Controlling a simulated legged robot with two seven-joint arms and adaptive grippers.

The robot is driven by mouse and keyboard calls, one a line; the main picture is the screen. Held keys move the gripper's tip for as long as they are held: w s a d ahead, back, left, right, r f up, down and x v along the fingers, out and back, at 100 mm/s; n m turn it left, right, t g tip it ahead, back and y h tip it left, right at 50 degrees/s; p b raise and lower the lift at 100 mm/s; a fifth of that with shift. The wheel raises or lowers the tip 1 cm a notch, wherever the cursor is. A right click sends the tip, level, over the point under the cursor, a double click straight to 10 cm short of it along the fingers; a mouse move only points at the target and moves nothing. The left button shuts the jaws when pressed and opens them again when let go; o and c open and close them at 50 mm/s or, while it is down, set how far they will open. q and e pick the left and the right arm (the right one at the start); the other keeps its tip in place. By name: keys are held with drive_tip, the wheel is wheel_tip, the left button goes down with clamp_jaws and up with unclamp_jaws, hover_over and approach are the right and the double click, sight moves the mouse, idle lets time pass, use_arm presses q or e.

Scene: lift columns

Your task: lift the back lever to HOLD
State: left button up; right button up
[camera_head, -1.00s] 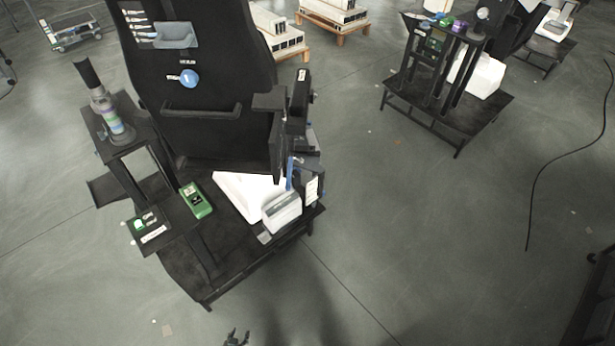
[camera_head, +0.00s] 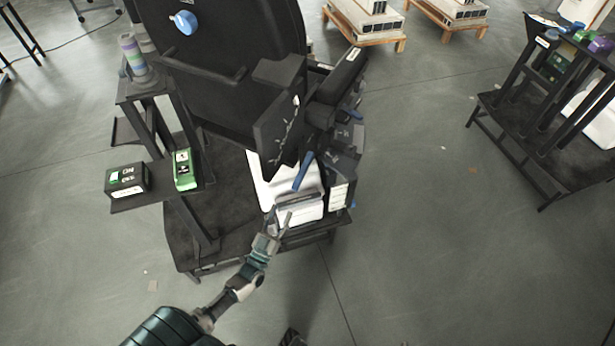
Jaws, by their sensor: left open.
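A dark workstation stands in front of me with a tall black panel (camera_head: 235,50). A slanted blue bar (camera_head: 303,171), possibly a lever, rises beside a black plate on its right side. I cannot tell which part is the back lever, and no HOLD label is readable. Below the bar is a white unit with a grey top strip (camera_head: 300,198). My left gripper (camera_head: 281,217) is open and empty at the near edge of this unit, its fingers pointing up at it; contact is unclear. A dark tip (camera_head: 292,338) at the bottom edge may be my right gripper, mostly cut off.
A black ON/OFF box (camera_head: 127,180) and a green device (camera_head: 184,170) sit on the left shelf. A striped cylinder (camera_head: 132,58) stands behind them. A blue knob (camera_head: 185,22) is on the panel. Another dark station (camera_head: 545,120) stands right, with open floor between.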

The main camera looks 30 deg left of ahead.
sight(299, 178)
use_arm(q)
drive_tip(key=x, duration=0.8)
drive_tip(key=b+x, duration=0.1)
drive_tip(key=x, duration=0.3)
drive_tip(key=shift+w+d+f, duration=0.1)
drive_tip(key=shift+w+d, duration=0.25)
drive_tip(key=shift+w+a, duration=0.3)
drive_tip(key=shift+w, duration=0.15)
drive_tip(key=shift+d+r, duration=0.3)
drive_tip(key=shift+d, duration=0.2)
drive_tip(key=c, duration=0.7)
clamp_jaws()
drive_tip(key=shift+a, duration=0.3)
use_arm(e)
drive_tip(key=w+r+t, duration=0.2)
drive_tip(key=w, duration=0.1)
drive_tip(key=shift+a+y, duration=0.4)
